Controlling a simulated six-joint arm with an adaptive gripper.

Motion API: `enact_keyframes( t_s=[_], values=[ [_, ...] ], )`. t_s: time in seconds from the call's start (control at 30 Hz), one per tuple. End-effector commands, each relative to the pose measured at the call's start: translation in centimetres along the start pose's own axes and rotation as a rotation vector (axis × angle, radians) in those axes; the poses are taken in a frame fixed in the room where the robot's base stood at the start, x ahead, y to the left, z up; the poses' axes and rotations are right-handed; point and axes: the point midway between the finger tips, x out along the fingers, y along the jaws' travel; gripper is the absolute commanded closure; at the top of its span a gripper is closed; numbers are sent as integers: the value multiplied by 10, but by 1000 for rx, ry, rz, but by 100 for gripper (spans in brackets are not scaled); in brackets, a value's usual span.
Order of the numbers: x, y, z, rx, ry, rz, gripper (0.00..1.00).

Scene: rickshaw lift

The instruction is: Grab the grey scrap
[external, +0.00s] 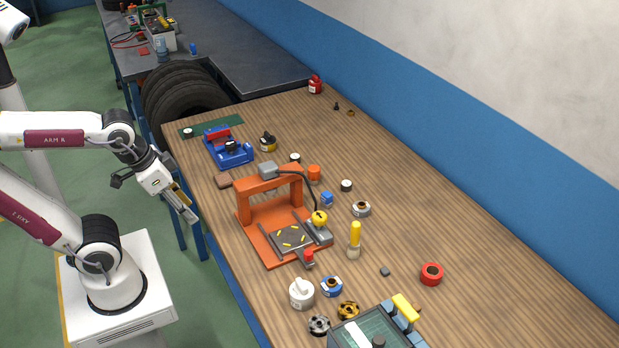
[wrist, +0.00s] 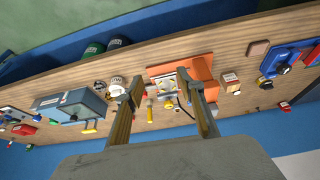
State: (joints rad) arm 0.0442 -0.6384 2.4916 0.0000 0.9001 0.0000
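The grey scrap (external: 384,271) is a small dark grey block lying on the wooden bench, between the yellow-handled brush and the red ring. I cannot make it out for certain in the wrist view; a finger may hide it. My gripper (external: 190,212) hangs off the bench's left side, well away from the scrap. In the wrist view my gripper (wrist: 160,90) shows two fingers spread apart with nothing held between them.
An orange press (external: 245,208) stands between my gripper and the scrap. The yellow-handled brush (external: 355,238), red ring (external: 431,267) and a glass-topped grey box (external: 350,333) surround the scrap at some distance. The bench's right side is mostly clear.

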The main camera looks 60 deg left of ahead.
Motion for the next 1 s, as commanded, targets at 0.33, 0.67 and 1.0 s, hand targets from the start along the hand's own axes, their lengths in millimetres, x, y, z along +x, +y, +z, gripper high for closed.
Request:
enact_keyframes(
  t_s=[0.33, 0.67, 1.0],
  values=[
    [24, 14, -29, 49, -107, 18, 62],
    [48, 31, -69, 93, -172, 30, 62],
    [82, 52, -112, 138, -222, 42, 62]
  ],
)
